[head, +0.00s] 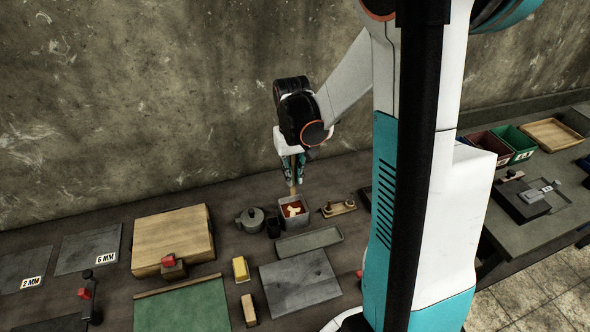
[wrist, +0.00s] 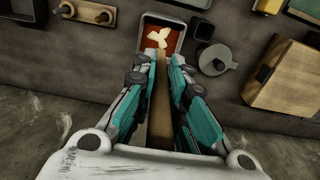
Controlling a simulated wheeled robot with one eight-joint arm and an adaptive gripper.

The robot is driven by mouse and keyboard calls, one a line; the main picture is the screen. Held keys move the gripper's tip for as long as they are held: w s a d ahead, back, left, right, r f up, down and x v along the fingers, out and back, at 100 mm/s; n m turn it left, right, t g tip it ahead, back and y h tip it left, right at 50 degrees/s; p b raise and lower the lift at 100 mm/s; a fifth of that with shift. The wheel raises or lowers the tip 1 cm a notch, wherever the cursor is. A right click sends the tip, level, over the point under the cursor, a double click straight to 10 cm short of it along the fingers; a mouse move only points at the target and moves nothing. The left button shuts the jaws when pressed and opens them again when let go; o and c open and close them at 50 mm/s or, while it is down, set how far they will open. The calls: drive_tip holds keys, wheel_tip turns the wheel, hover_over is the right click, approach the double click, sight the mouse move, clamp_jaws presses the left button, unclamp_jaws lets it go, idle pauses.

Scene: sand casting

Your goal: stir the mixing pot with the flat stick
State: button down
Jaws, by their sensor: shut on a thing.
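My gripper (head: 293,176) points down over the workbench and is shut on a flat wooden stick (head: 292,190). In the wrist view the stick (wrist: 160,115) runs lengthwise between the two fingers (wrist: 163,62). A light-rimmed square pot (head: 294,224) with a red inside and pale cream shapes stands just below the stick. It also shows beyond the fingertips in the wrist view (wrist: 178,46). The stick's tip lines up with this pot; I cannot tell whether it touches the contents. A grey round pot with a knob (head: 250,219) stands to its left.
A small dark cup (head: 273,228) stands close beside the square pot. A wooden piece with pegs (head: 339,208) lies to its right, and a shallow grey tray (head: 309,242) lies in front. A wooden box (head: 172,236) stands further left. The concrete wall is close behind.

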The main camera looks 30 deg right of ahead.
sight(292, 195)
drive_tip(key=shift+f+b, duration=3.9)
drive_tip(key=shift+f, duration=1.15)
drive_tip(key=shift+a, duration=0.1)
